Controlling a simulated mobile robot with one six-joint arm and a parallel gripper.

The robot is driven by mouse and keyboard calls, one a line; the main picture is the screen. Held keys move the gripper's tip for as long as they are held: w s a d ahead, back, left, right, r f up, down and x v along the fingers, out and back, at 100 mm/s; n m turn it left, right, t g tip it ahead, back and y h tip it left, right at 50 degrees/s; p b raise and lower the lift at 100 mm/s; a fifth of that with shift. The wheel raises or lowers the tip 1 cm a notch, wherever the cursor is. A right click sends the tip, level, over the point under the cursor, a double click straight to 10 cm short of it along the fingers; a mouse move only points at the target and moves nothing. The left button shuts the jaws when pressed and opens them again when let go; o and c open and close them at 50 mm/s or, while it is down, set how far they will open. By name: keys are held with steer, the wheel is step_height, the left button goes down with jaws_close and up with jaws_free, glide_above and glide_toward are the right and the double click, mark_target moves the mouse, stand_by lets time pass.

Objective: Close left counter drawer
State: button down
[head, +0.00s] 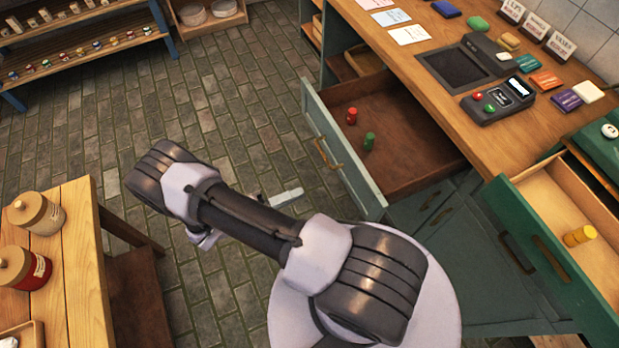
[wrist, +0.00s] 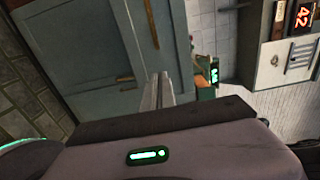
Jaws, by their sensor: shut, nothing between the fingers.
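The left counter drawer (head: 344,155) stands pulled open from the counter, with a grey-blue front and a brass handle (head: 327,153). A red piece (head: 352,116) and a green piece (head: 369,141) stand inside it. My gripper's fingers (wrist: 161,90) are together and empty in the wrist view. Beyond them is a grey-blue panel (wrist: 95,45) with a brass handle (wrist: 152,22); I cannot tell whether this is the drawer front. In the head view my arm hides much of the gripper, and contact with the drawer cannot be seen.
A green drawer (head: 545,250) at the right is also open, with a yellow piece (head: 579,236) inside. A wooden table (head: 75,250) with jars stands at the left. Brick floor (head: 230,100) is clear between the shelf and the left drawer. A card reader (head: 497,99) sits on the counter.

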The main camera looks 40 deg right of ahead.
mark_target(348, 173)
steer(key=b+x, duration=0.2)
steer(key=x, duration=1.1)
steer(key=shift+s+d+b, duration=0.15)
steer(key=shift+s+b, duration=0.05)
steer(key=shift+b, duration=0.1)
steer(key=shift+d, duration=0.1)
